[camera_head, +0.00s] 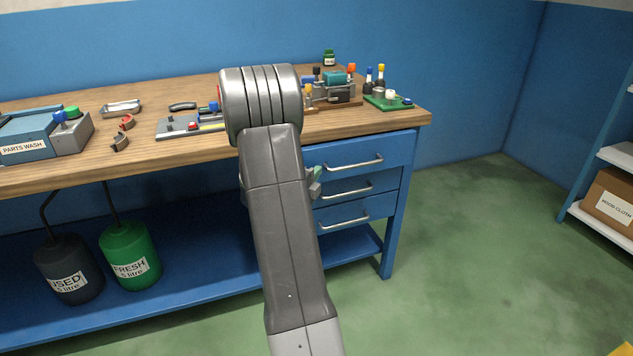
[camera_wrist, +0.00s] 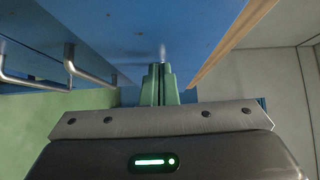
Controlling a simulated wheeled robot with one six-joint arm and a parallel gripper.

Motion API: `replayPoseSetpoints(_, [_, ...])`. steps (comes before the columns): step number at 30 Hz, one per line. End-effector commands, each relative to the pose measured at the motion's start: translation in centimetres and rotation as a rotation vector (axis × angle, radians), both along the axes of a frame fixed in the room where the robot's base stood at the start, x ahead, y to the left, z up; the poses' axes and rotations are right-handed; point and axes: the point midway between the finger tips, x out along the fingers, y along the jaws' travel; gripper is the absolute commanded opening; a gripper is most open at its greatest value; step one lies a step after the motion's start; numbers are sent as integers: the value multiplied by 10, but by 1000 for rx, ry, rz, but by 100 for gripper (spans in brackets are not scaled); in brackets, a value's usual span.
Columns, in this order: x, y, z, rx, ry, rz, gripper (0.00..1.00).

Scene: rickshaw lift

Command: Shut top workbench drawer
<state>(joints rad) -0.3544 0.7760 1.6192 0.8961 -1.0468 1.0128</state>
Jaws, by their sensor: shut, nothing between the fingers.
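The blue workbench (camera_head: 190,155) has a stack of drawers at its right end. The top drawer (camera_head: 390,153) has a metal bar handle (camera_head: 355,163). Its front seems to stand slightly proud of the lower ones, but I cannot tell the gap. My gripper (camera_head: 315,183) is mostly hidden behind my arm, by the left side of the drawers. In the wrist view my gripper (camera_wrist: 160,70) is shut and empty, with its green fingertips close to a blue face (camera_wrist: 140,35). I cannot tell whether they touch it.
Below are the middle drawer handle (camera_head: 348,190) and bottom drawer handle (camera_head: 343,219). The wooden benchtop (camera_head: 200,95) overhangs the drawers and carries tools and parts. Two jugs, dark (camera_head: 66,270) and green (camera_head: 130,257), stand on the lower shelf. Green floor (camera_head: 470,240) at right is clear.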

Motion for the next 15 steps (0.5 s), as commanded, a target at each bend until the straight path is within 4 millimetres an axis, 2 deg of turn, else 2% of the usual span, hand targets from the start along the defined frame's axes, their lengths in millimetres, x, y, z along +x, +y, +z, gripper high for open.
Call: replayPoseSetpoints(15, [10,4,-2,0,-1,0,0])
